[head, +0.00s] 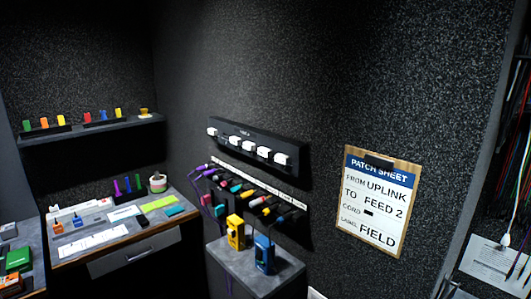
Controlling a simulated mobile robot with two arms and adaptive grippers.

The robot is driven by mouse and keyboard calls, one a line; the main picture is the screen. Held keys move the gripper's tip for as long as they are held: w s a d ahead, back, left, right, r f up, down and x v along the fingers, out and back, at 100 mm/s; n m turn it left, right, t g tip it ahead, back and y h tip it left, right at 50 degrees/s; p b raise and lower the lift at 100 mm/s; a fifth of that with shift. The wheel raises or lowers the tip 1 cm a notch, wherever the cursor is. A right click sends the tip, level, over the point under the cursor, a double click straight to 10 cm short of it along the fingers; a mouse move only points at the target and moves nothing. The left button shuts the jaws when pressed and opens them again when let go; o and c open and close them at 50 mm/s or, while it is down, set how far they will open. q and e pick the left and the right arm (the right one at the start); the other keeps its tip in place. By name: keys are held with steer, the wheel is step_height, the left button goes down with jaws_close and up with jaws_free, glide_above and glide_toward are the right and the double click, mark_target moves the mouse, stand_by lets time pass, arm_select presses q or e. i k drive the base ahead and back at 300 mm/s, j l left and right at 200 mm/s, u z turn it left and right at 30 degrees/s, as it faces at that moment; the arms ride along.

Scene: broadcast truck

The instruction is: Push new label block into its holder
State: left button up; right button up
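A dark panel (254,147) on the back wall carries a row of several white blocks (264,152); they may be label blocks, but any lettering is too small to read. Below it a white labelled strip (255,186) runs above a row of coloured plugs (236,187). I cannot tell which thing is the new label block, or which holder is its own. A clipboard patch sheet (375,202) on the wall reads FROM UPLINK, TO FEED 2, LABEL FIELD. Neither of my grippers shows in this view.
A small grey stand (247,272) below the plugs bears a yellow device (235,232) and a blue device (264,254). A desk (135,244) at left holds papers and small items. A shelf (92,130) above holds coloured blocks. Cables (506,160) hang at far right.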

mark_target(267, 153)
steer(key=i+j, duration=0.15)
steer(key=j, duration=0.25)
steer(key=i+j, duration=0.15)
steer(key=j, duration=0.25)
steer(key=i+j, duration=0.15)
steer(key=j, duration=0.2)
steer(key=i+j, duration=0.15)
steer(key=j, duration=0.25)
steer(key=i+j, duration=0.15)
steer(key=j, duration=0.25)
steer(key=u, duration=0.05)
